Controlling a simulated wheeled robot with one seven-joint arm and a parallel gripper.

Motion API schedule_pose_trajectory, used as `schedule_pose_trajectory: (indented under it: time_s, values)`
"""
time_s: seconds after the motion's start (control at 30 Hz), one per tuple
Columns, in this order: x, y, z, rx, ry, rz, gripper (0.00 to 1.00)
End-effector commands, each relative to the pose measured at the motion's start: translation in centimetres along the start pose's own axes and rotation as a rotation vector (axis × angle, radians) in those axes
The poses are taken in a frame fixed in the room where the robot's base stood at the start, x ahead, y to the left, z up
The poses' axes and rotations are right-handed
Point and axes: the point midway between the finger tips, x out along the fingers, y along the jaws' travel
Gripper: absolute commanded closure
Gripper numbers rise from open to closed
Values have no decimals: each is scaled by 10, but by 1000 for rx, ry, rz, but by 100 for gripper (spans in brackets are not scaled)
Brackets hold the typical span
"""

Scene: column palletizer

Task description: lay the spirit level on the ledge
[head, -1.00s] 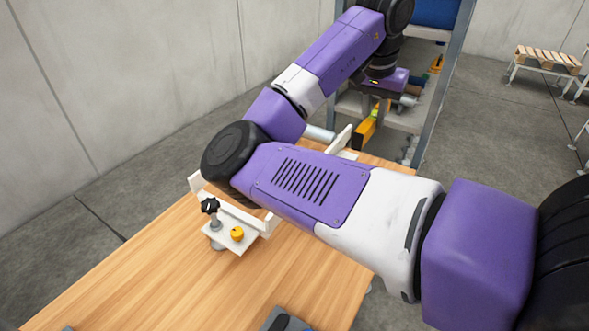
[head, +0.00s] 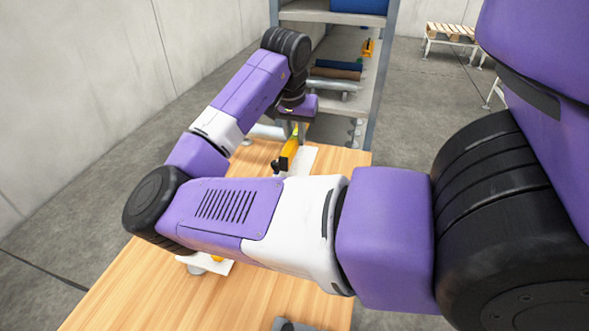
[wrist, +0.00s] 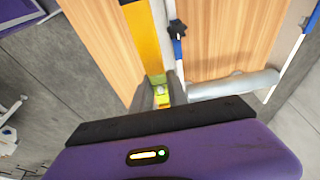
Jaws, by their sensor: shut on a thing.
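The spirit level is an orange-yellow bar (head: 289,154) with a green-yellow part near my grip. My gripper (head: 298,121) is shut on it at the far end of the wooden table. In the wrist view, the level (wrist: 144,38) runs away from my gripper (wrist: 164,95), above or beside the wood. A white fixture on the table shows a far plate (head: 304,158) near the level and a near plate (head: 222,267); my arm hides its middle. I cannot tell which part is the ledge, or whether the level touches the fixture.
The wooden table (head: 130,291) has clear room at its near left. A dark-knobbed clamp (wrist: 178,29) stands close beside the level. A grey shelf rack (head: 384,75) stands behind the table with rolls and a blue box on it.

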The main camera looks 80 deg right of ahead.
Motion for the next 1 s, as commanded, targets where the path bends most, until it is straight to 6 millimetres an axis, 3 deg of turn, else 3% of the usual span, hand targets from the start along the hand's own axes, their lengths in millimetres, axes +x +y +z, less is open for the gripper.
schedule_pose_trajectory:
  time_s: [0.1,0.3,0.47,0.73,1.0]
  values:
    - [28,0,8,-1,-1,2,100]
    - [60,0,17,-1,0,1,100]
    - [71,0,20,0,0,0,100]
    - [105,0,29,-1,0,1,100]
    - [110,0,30,1,1,-1,100]
